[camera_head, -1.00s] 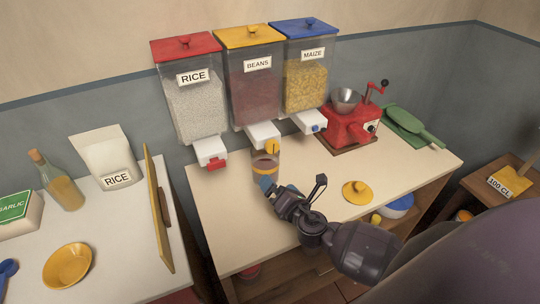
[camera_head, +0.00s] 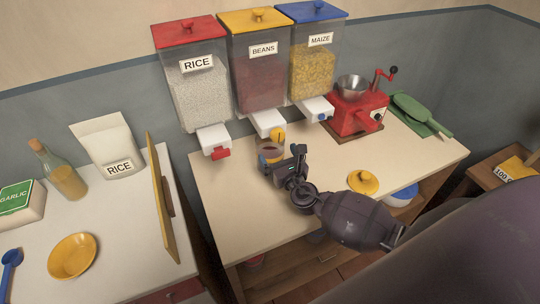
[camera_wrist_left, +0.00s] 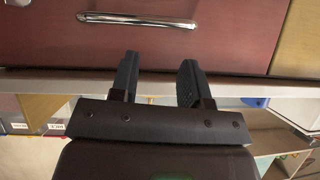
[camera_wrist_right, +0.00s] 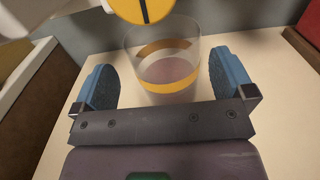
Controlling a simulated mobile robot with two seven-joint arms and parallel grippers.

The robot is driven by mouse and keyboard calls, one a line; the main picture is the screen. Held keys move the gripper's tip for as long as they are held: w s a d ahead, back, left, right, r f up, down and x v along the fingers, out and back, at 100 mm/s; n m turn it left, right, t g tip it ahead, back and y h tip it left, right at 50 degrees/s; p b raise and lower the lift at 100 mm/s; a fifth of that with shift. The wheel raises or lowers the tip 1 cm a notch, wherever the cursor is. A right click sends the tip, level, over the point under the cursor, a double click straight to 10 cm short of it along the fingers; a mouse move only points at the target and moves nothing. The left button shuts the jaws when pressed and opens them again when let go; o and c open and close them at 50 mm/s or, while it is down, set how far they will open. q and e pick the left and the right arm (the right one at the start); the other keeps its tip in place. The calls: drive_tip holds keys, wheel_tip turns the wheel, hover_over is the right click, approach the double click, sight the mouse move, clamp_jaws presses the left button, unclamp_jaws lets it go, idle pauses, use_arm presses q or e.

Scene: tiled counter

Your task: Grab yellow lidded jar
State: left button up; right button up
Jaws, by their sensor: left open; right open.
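A clear jar with a yellow band (camera_head: 270,152) stands on the counter under the beans dispenser, with some pinkish-brown contents low inside. A round yellow lid (camera_head: 363,183) with a knob lies apart on the counter to the right. My right gripper (camera_head: 281,165) is open at the jar and hides part of it in the head view. In the right wrist view, its blue fingers (camera_wrist_right: 163,84) flank the jar (camera_wrist_right: 160,62) with gaps on both sides. My left gripper (camera_wrist_left: 158,78) is open and empty before a reddish drawer front; it is not visible in the head view.
The rice (camera_head: 190,85), beans (camera_head: 262,75) and maize (camera_head: 311,68) dispensers hang above the counter; the beans spout is close over the jar. A red grinder (camera_head: 355,112) stands right. A yellow board (camera_head: 161,200) stands at left. The counter between jar and lid is mostly clear.

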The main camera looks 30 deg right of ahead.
sight(272, 143)
drive_tip(key=shift+w+d, duration=0.15)
drive_tip(key=shift+w, duration=1.15)
drive_tip(key=shift+w+d, duration=0.1)
drive_tip(key=shift+w, duration=1.15)
drive_tip(key=c, duration=1.3)
drive_tip(key=shift+c, duration=1.4)
drive_tip(key=shift+r, duration=0.2)
